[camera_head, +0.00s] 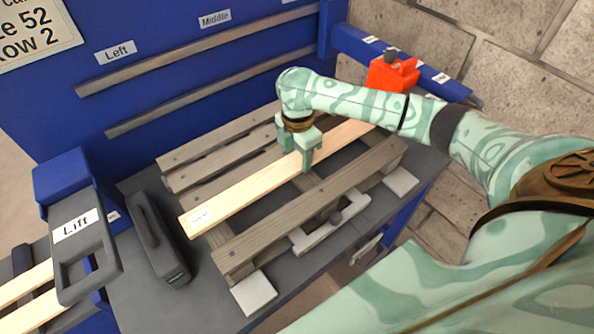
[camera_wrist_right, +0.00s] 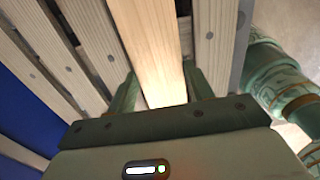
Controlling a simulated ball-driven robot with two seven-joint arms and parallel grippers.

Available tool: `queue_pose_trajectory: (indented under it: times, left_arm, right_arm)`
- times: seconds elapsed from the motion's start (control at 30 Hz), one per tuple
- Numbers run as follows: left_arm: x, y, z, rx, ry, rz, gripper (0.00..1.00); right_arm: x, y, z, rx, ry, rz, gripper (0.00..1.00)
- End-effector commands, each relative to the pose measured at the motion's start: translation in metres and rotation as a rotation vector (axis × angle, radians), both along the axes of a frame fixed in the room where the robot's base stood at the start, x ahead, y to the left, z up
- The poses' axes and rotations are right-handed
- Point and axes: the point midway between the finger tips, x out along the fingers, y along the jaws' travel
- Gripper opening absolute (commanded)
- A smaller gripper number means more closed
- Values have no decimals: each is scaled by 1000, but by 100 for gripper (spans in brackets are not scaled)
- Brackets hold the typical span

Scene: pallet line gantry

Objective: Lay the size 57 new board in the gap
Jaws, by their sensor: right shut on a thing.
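The new board (camera_head: 240,190) is a pale, clean plank with a small label at its near left end, too small to read surely. My right gripper (camera_head: 305,160) is shut across the board near its middle. In the right wrist view the board (camera_wrist_right: 152,45) runs between the two fingers (camera_wrist_right: 162,92). The board lies lengthwise over the grey pallet (camera_head: 300,220), between the rear slats and the front slat, its left end sticking out past them. Dark space shows between it and the front slat. I cannot tell whether it touches the pallet's crosspieces. My left gripper is out of view.
A dark grey tool (camera_head: 160,240) lies on the bench left of the pallet. A "Lift" handle (camera_head: 82,240) stands farther left, above more pale boards (camera_head: 30,310). A white clamp (camera_head: 330,222) sits at the pallet's front. A red block (camera_head: 390,75) is on the blue rail at right.

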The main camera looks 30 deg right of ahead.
Motion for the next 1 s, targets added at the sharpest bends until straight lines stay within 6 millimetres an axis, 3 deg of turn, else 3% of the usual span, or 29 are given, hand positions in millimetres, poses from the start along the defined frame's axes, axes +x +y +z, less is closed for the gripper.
queue_pose_trajectory:
  times: [0.13,0.37,0.7,0.73,0.8,1.0]
  left_arm:
    - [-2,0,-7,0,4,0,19]
    - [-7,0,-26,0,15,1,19]
    - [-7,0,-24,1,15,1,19]
    - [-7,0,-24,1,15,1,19]
    - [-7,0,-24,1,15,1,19]
    - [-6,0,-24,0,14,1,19]
  right_arm:
    - [0,0,-14,0,1,0,22]
    - [0,0,-57,1,2,-1,22]
    - [0,0,-57,0,-1,1,22]
    - [0,0,-58,0,0,1,54]
    - [0,0,-58,0,0,1,73]
    - [0,0,-58,0,-1,1,73]
